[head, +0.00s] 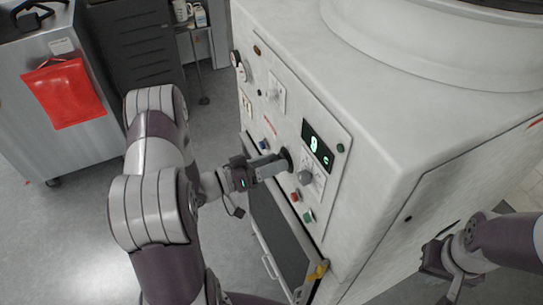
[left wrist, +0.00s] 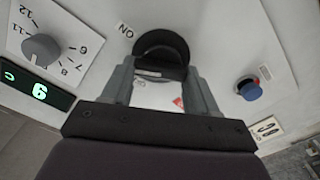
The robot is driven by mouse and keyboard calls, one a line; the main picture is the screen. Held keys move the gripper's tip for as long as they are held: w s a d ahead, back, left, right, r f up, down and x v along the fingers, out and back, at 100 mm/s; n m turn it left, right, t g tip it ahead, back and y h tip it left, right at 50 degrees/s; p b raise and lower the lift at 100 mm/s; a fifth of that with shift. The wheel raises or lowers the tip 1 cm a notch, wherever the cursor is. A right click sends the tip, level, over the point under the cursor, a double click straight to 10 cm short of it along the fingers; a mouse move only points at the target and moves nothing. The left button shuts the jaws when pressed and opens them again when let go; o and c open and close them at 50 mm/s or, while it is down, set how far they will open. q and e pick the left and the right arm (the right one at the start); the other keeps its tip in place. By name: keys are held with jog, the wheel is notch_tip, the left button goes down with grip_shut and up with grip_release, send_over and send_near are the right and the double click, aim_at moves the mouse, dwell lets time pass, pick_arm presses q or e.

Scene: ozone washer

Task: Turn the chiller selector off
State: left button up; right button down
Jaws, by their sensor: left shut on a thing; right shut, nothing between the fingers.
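The chiller selector is a round black knob (left wrist: 162,48) on the white machine's control panel, with an ON label (left wrist: 125,30) beside it in the left wrist view. A pale bar mark shows on the knob's near side. In the head view the black knob (head: 287,157) is partly hidden by my left gripper (head: 280,162). In the left wrist view, my left gripper's fingers (left wrist: 160,72) are closed on the knob from both sides. My right gripper (head: 432,262) is at the lower right in the head view, shut and empty, by the machine's side face.
On the panel are a grey dial (head: 305,177), a green digit display (head: 317,146), a red button (head: 295,196), a green button (head: 308,216) and a blue knob (left wrist: 249,89). A metal cart with a red pouch (head: 64,94) stands left. Open floor lies between.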

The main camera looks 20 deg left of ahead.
pick_arm(q)
jog(key=shift+w+a+f+n+p, duration=0.1)
jog(key=shift+n+p, duration=1.35)
jog(key=shift+n, duration=1.4)
jog(key=shift+f+n+p, duration=0.1)
jog(key=shift+n+p, duration=1.35)
jog(key=shift+n, duration=1.4)
jog(key=o, duration=1.1)
jog(key=shift+c, duration=0.2)
jog(key=b+v, duration=0.3)
jog(key=v, duration=0.9)
jog(key=shift+s+a, duration=0.25)
jog(key=shift+s, duration=0.05)
